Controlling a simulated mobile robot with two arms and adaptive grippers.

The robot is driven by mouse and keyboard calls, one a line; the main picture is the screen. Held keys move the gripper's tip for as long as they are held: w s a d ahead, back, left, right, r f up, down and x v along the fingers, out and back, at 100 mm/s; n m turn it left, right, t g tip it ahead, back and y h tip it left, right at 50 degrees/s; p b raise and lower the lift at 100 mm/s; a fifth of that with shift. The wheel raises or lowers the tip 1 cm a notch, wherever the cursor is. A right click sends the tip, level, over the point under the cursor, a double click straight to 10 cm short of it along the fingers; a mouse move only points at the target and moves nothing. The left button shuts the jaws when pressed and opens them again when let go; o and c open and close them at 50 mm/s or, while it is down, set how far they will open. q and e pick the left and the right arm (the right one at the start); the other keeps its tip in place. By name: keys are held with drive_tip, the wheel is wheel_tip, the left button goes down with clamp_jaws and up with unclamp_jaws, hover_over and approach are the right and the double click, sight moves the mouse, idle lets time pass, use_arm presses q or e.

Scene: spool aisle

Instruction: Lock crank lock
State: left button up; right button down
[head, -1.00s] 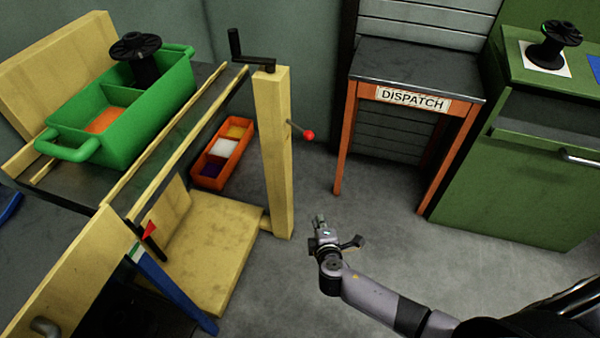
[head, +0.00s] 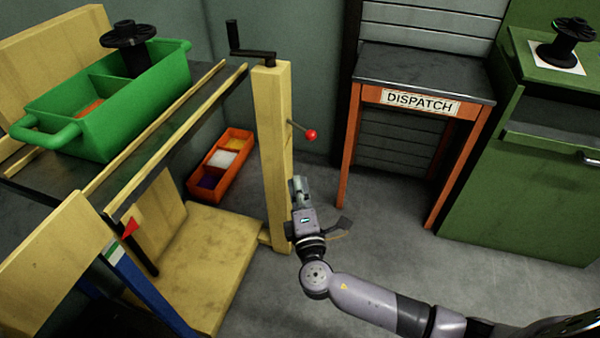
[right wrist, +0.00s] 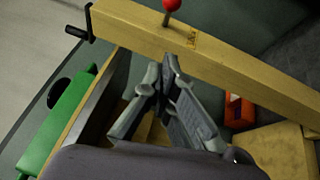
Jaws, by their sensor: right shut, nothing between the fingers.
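The wooden post (head: 271,150) carries a black crank (head: 250,50) on top. A thin lever with a red knob (head: 311,134) sticks out of the post's right side, pointing right and slightly down. In the right wrist view the red knob (right wrist: 172,5) is at the top edge, with its stem reaching the post (right wrist: 215,55). My right gripper (head: 297,184) is in front of the lower post, below the lever. In the right wrist view my right gripper's fingertips (right wrist: 161,72) are together, empty and apart from the knob. My left gripper is not in view.
A green divided crate (head: 110,100) with a black spool (head: 130,45) stands on the lift's platform at left. An orange divided bin (head: 222,165) sits low behind the post. The dispatch table (head: 425,75) and green cabinet (head: 535,180) stand right. Floor between is clear.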

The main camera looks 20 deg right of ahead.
approach(303, 129)
drive_tip(key=w+a, duration=0.2)
drive_tip(key=a, duration=0.2)
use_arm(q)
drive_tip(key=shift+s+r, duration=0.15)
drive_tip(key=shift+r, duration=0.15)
use_arm(e)
drive_tip(key=d, duration=0.1)
drive_tip(key=w+d, duration=0.1)
drive_tip(key=shift+w+d, duration=0.25)
drive_tip(key=shift+d, duration=0.15)
